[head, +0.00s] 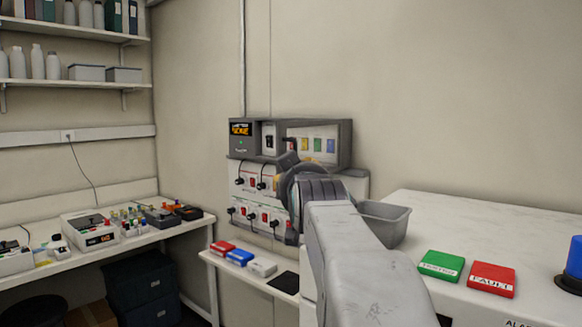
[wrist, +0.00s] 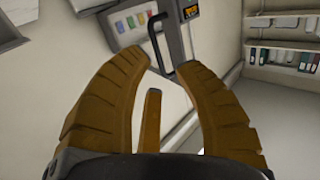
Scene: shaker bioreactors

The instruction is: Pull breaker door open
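The wall unit (head: 238,148) has a grey upper box with a lit display, a switch and a pale panel with coloured cards (head: 318,145). In the wrist view the coloured cards (wrist: 130,23) show again, rotated. A dark bar handle (wrist: 152,38) stands out between the cards and the display (wrist: 190,12). My gripper (wrist: 165,60) is open, its brown fingers spread on either side of the handle's lower end, with no clear grip on it. In the head view my arm hides most of the gripper (head: 290,165). I cannot tell whether the door is fully shut.
Plugs and red switches sit on the lower panels (head: 240,190). Below, a narrow shelf (head: 225,265) holds red, blue and white blocks. A grey bin (head: 385,222) and a white bench (head: 480,225) with green and red blocks stand at right. A cluttered bench (head: 75,250) is at left.

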